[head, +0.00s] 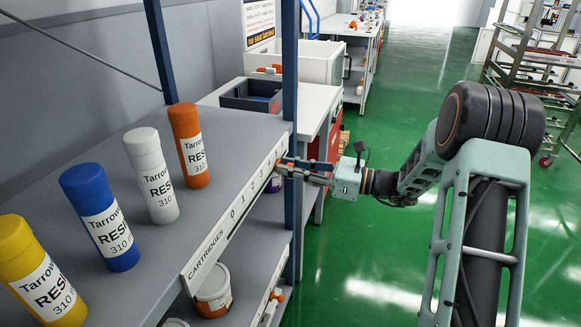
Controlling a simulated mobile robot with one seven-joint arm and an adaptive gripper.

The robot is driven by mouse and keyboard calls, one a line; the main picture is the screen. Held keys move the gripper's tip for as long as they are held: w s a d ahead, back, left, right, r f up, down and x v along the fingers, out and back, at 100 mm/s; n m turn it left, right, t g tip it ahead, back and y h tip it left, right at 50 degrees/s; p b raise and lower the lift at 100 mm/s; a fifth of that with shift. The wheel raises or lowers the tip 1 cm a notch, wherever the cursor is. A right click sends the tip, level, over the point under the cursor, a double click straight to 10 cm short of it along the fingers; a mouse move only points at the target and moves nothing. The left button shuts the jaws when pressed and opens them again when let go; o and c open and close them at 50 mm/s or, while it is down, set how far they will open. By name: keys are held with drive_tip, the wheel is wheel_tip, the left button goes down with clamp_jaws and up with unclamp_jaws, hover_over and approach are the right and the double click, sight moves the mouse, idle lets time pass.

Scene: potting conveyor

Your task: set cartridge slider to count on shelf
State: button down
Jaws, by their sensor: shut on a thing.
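Yellow (38,270), blue (100,216), white (151,175) and orange (188,145) cartridges stand upright in a row on the grey upper shelf (115,150). A white strip (215,253) on the shelf's front edge reads CARTRIDGES, followed by digits starting with 0 and 1. My gripper (284,170) reaches in from the right and is shut at the strip's far right end, on the small orange cartridge slider (281,165). The fingers partly cover the slider and the end of the scale, so the digit it marks cannot be read.
A lower shelf holds a white tub (213,290) and has its own orange slider (279,295). A blue post (290,100) stands close by my gripper. Beyond is a bench with a dark bin (252,97). The green floor (375,250) is open to the right.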

drive_tip(key=c, duration=1.8)
unclamp_jaws()
drive_tip(key=shift+a, duration=0.2)
drive_tip(key=shift+d, duration=0.15)
drive_tip(key=v, duration=1.2)
